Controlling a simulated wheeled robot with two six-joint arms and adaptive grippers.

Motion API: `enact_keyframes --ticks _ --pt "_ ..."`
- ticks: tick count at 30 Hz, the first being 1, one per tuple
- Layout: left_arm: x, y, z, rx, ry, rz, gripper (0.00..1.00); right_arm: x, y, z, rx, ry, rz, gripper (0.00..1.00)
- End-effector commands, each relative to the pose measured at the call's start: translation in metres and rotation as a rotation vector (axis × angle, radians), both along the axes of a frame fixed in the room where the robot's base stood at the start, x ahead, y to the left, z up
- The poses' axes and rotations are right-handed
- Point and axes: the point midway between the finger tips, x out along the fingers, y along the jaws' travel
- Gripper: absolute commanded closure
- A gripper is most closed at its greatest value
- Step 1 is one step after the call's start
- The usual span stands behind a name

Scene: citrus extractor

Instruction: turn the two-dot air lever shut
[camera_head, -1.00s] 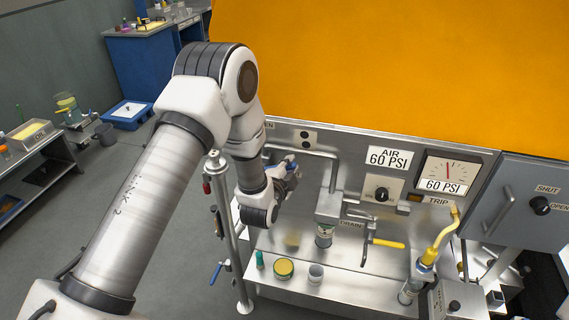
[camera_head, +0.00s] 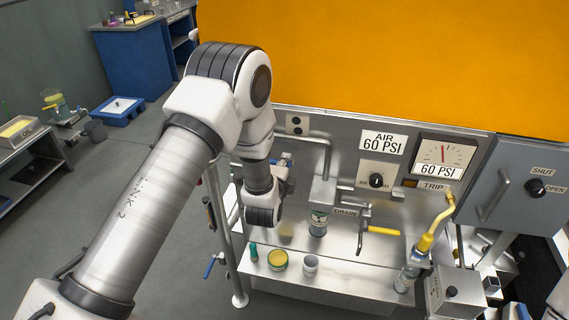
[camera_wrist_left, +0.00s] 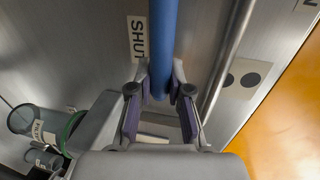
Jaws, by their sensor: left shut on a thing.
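The two-dot air lever has a blue handle (camera_wrist_left: 163,40). In the left wrist view it runs from the top down between the fingers, beside the SHUT label (camera_wrist_left: 138,37). The two-dot plate (camera_wrist_left: 241,80) is to its right, past a metal pipe; it also shows in the head view (camera_head: 297,125). My left gripper (camera_wrist_left: 160,92) is shut on the blue handle near its end. In the head view my left gripper (camera_head: 283,172) is at the panel below the two-dot plate, and my wrist partly hides the lever.
A metal pipe (camera_wrist_left: 226,60) runs close beside the handle. On the ledge stand a yellow-topped tin (camera_head: 278,260), a small cup (camera_head: 311,264) and a green-capped item (camera_head: 254,252). A yellow drain lever (camera_head: 383,231) is to the right. A post (camera_head: 223,225) stands at left.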

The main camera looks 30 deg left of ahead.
Motion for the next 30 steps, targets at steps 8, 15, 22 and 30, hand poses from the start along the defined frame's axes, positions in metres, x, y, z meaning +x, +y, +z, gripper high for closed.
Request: enact_keyframes --ticks 8,15,22,30 --pt "0.000 0.000 -0.001 0.000 0.003 0.000 0.56 0.000 0.000 0.000 0.000 0.000 0.000 0.60" --pt "0.000 0.000 -0.001 0.000 0.002 0.000 0.56 0.000 0.000 0.000 0.000 0.000 0.000 0.60" --pt "-0.018 -0.005 0.003 0.000 0.003 -0.001 0.56 0.000 0.000 0.000 0.000 0.000 0.000 0.60" --pt "-0.083 -0.021 0.016 0.002 0.006 -0.004 0.56 0.000 0.000 0.000 0.000 0.000 0.000 0.60"
